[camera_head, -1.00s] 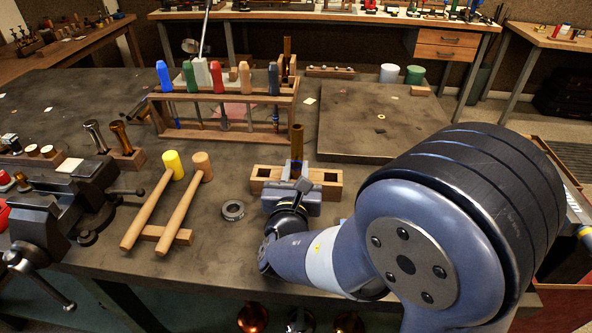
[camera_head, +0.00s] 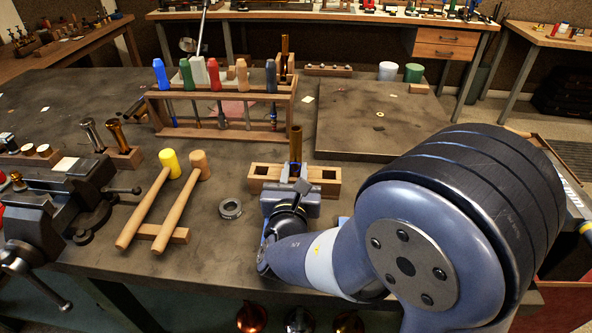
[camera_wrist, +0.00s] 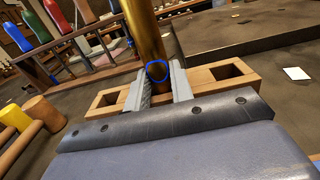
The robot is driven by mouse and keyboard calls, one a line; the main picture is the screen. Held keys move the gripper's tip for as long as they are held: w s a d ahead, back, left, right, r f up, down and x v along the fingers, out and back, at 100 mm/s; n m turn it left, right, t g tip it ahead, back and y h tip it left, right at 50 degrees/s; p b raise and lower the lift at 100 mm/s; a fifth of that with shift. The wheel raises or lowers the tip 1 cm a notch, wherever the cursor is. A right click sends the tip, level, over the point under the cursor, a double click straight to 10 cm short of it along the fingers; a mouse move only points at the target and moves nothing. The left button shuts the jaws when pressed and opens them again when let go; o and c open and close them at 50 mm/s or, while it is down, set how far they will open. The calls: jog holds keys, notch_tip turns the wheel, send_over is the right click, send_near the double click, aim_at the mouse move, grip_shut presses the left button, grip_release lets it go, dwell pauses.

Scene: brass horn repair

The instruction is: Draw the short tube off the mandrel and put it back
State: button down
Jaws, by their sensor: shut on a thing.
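An upright brass tube (camera_head: 296,143) with a blue ring stands at the middle of a wooden block with square sockets (camera_head: 264,171) on the bench. My gripper (camera_head: 295,173) is shut on this tube low down, its jaws on either side. The wrist view shows the tube (camera_wrist: 147,35) between the grey jaws (camera_wrist: 158,82), the blue ring just above or between them. The tube's lower end is hidden by the jaws and gripper body, so I cannot tell whether it touches the block. No mandrel can be made out separately from the tube.
A rack of coloured-handled tools (camera_head: 222,131) stands behind the block, with another brass tube (camera_head: 285,47) near its right end. Two mallets (camera_head: 160,205) and a metal ring (camera_head: 230,208) lie to the left. A flat board (camera_head: 385,115) lies behind right.

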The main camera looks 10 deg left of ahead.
jog(key=shift+a+r+p, duration=0.15)
jog(key=shift+r+p, duration=0.55)
jog(key=shift+r, duration=0.55)
jog(key=shift+b, duration=0.65)
dwell(0.9)
jog(key=shift+f+b, duration=0.95)
jog(key=shift+b, duration=0.05)
jog(key=shift+d+f+b, duration=0.2)
jog(key=shift+f+b, duration=0.2)
jog(key=shift+f, duration=0.05)
jog(key=shift+f, duration=0.1)
jog(key=c, duration=1.2)
grip_release()
jog(key=shift+o, duration=0.2)
jog(key=shift+s, duration=0.1)
